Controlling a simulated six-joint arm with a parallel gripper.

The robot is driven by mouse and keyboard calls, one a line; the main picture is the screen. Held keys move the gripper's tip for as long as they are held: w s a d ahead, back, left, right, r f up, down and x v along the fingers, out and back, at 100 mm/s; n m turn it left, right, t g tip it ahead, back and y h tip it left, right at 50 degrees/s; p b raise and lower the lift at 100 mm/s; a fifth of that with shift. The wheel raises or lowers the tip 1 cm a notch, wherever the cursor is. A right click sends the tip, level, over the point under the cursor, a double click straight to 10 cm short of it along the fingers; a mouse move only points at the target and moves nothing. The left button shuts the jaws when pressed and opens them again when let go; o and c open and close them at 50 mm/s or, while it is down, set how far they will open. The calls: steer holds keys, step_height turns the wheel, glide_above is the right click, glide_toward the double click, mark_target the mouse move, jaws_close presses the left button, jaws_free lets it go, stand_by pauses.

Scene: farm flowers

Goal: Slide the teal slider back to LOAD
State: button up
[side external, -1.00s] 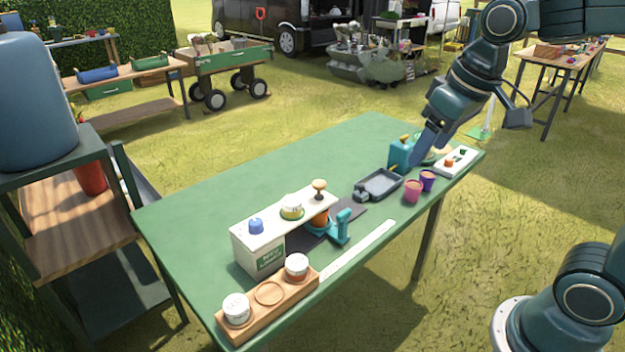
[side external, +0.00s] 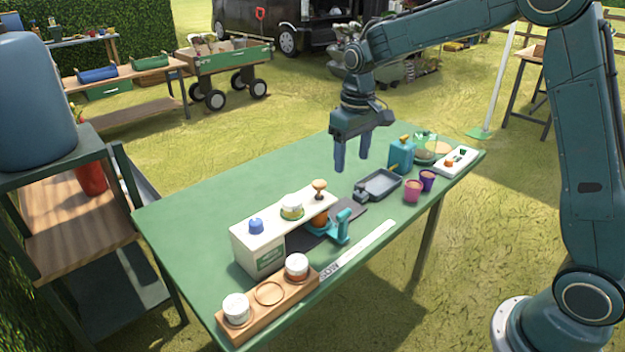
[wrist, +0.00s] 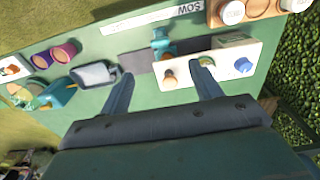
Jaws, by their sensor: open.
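The teal slider (side external: 342,226) has an upright handle and stands at the front of a dark track (side external: 300,243), beside the white machine box (side external: 258,246). An orange round thing (side external: 320,218) sits by the slider, partly hidden under the box's top. In the wrist view the teal slider (wrist: 161,42) shows beyond the white box top (wrist: 225,62). My gripper (side external: 352,166) is open and empty, pointing down above the table behind the grey tray. In the wrist view my gripper's two fingers (wrist: 163,80) are spread wide. I cannot read a LOAD mark.
The wooden rack (side external: 268,305) with white-lidded jars stands at the front left. The grey tray (side external: 379,185), the teal bottle (side external: 401,155), the pink cup (side external: 412,190) and the purple cup (side external: 428,180) stand to the right. The green table (side external: 215,205) is bare at the back left.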

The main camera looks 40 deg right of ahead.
mark_target(344, 212)
steer(key=shift+w+d+f, duration=0.2)
steer(key=shift+w+f, duration=0.55)
steer(key=shift+f, duration=0.25)
steer(key=shift+f, duration=0.1)
steer(key=shift+f, duration=6.8)
steer(key=shift+c, duration=0.4)
steer(key=c, duration=1.3)
steer(key=d, duration=1.1)
steer(key=shift+d, duration=0.25)
steer(key=shift+r, duration=0.1)
